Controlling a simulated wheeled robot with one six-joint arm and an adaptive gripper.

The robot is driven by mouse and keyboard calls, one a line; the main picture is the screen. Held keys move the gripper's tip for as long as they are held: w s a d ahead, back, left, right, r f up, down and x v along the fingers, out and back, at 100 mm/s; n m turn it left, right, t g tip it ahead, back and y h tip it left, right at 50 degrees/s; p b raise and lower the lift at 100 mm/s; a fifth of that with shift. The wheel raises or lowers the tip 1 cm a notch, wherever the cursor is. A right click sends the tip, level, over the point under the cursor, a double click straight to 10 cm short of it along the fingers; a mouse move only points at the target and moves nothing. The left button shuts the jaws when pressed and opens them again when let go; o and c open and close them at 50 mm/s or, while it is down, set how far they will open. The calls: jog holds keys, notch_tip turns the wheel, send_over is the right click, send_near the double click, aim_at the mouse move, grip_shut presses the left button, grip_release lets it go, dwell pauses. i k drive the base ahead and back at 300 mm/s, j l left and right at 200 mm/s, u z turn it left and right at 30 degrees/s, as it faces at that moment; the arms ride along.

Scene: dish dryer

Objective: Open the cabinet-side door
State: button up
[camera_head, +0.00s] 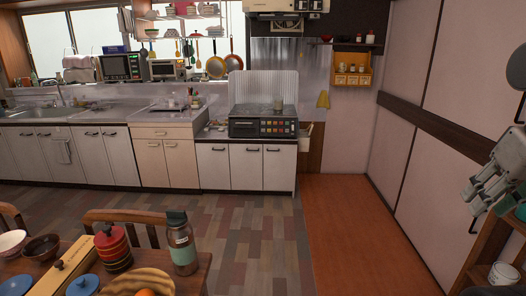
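A run of low cabinets lines the back wall, all doors looking shut. White doors (246,166) with dark handles sit under the stove at its right end. Beige doors (166,162) sit left of them, and white doors (105,155) sit under the sink side. Large pale pink panels (405,150) with a dark band form the right side wall; I cannot tell whether they are doors. Which door is the cabinet-side one is not clear from this view.
A wooden table (190,280) with a bottle (181,243), bowls and a chair (125,222) fills the lower left. The tiled floor (250,235) and orange-brown floor (350,225) are clear.

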aim_at(214, 167)
jog(key=i, duration=2.25)
jog(key=i+u, duration=0.45)
jog(key=i, duration=0.4)
jog(key=i+l+u, duration=0.15)
jog(key=i+u, duration=0.3)
jog(key=i, duration=0.4)
jog(key=i+j+u, duration=0.1)
jog(key=i+u, duration=0.25)
jog(key=i, duration=0.7)
